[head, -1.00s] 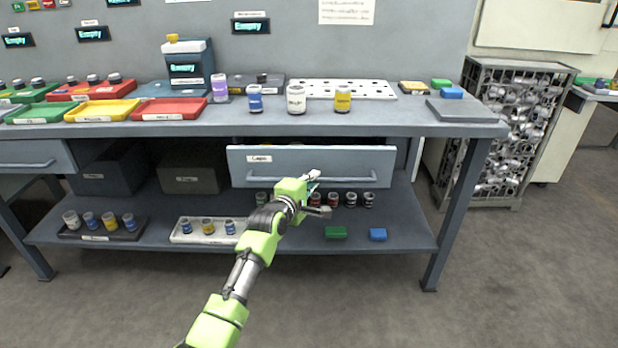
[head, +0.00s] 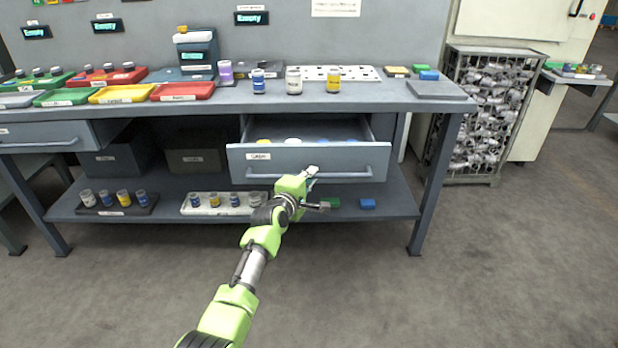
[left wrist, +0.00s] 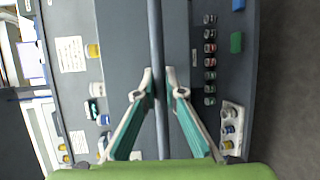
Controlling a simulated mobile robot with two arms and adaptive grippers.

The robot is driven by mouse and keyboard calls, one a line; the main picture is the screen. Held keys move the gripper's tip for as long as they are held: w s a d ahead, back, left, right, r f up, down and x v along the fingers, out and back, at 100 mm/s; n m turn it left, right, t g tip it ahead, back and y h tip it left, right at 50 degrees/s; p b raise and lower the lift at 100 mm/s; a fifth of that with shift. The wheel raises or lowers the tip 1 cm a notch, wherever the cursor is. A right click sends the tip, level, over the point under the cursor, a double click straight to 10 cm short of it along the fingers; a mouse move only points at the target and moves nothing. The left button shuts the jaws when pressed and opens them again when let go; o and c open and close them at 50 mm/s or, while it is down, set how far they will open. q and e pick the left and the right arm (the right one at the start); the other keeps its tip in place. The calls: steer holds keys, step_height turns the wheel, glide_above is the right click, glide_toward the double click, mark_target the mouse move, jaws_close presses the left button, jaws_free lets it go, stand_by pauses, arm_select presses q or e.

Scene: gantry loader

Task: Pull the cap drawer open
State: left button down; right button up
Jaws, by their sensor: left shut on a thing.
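The cap drawer (head: 345,158), a grey drawer with a "Caps" label at its left end, stands pulled out below the bench top. Its inside shows, with a yellow cap (head: 263,141), a white cap (head: 293,141) and a blue one near the front. The drawer's bar handle (head: 355,174) runs along its front. My left gripper (head: 312,174) is shut on this handle. In the left wrist view the handle (left wrist: 156,35) runs between the fingertips (left wrist: 157,82). My right gripper is in neither view.
On the bench top (head: 420,104) above stand a purple, a blue, a white and a yellow jar (head: 333,82). A lower shelf (head: 170,208) holds trays of small jars and green and blue blocks. A wire cage (head: 490,120) stands right. The floor in front is clear.

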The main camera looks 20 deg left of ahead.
arm_select(q)
steer(key=c, duration=2.1)
jaws_free()
steer(key=v, duration=1.2)
